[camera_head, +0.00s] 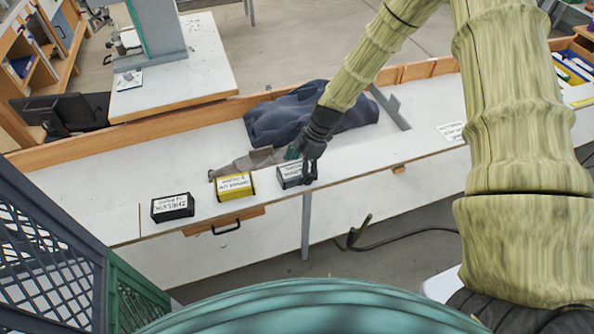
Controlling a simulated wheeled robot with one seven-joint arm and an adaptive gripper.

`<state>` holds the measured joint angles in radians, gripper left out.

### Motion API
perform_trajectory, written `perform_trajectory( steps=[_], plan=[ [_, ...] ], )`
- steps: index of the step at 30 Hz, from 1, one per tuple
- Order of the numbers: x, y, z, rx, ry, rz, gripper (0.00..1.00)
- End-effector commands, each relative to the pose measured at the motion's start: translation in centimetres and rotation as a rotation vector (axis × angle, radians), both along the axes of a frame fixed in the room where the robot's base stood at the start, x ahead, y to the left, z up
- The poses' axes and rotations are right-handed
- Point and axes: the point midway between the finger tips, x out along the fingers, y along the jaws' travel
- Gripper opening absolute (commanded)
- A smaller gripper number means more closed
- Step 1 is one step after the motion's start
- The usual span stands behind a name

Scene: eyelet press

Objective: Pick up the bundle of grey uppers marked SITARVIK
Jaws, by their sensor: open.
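A small grey bundle (291,182) with a white label on top lies near the front edge of the white bench. Its label is too small and turned to read for certain. My gripper (304,172) is open at the right end of this bundle, with its dark fingers close over it. I cannot tell whether they touch it. A yellow bundle (235,193) with a white label lies to the left. A black bundle (173,212), also labelled, lies further left.
A dark blue cloth heap (280,118) lies behind my gripper, with a brownish-grey piece (250,160) beside it. A wooden ledge (215,107) runs along the bench's back. A drawer handle (226,228) and a black cable (385,244) show below.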

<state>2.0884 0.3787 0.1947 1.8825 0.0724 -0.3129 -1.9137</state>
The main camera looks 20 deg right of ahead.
Motion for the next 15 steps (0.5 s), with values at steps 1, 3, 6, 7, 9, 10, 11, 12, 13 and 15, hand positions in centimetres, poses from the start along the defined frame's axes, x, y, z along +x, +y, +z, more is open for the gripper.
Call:
perform_trajectory(
  steps=[1, 3, 6, 7, 9, 10, 11, 12, 13, 15],
  plan=[
    [-0.04, 0.12, -0.20, 0.000, 0.001, 0.000, 0.87],
    [-0.03, 0.24, -0.51, 0.000, 0.000, 0.000, 0.87],
    [-0.04, 0.33, -0.76, 0.000, 0.000, 0.001, 0.87],
    [-0.04, 0.34, -0.80, 0.000, 0.000, 0.001, 0.87],
    [-0.03, 0.35, -0.82, 0.000, 0.000, 0.001, 0.87],
    [-0.03, 0.35, -0.82, 0.000, 0.000, 0.001, 0.87],
    [-0.02, 0.35, -0.81, 0.000, 0.000, 0.001, 0.87],
    [-0.02, 0.35, -0.81, 0.000, 0.000, 0.001, 0.87],
    [-0.02, 0.34, -0.80, 0.000, -0.001, 0.001, 0.85],
    [-0.02, 0.34, -0.80, 0.000, 0.000, 0.001, 0.72]
  ],
)
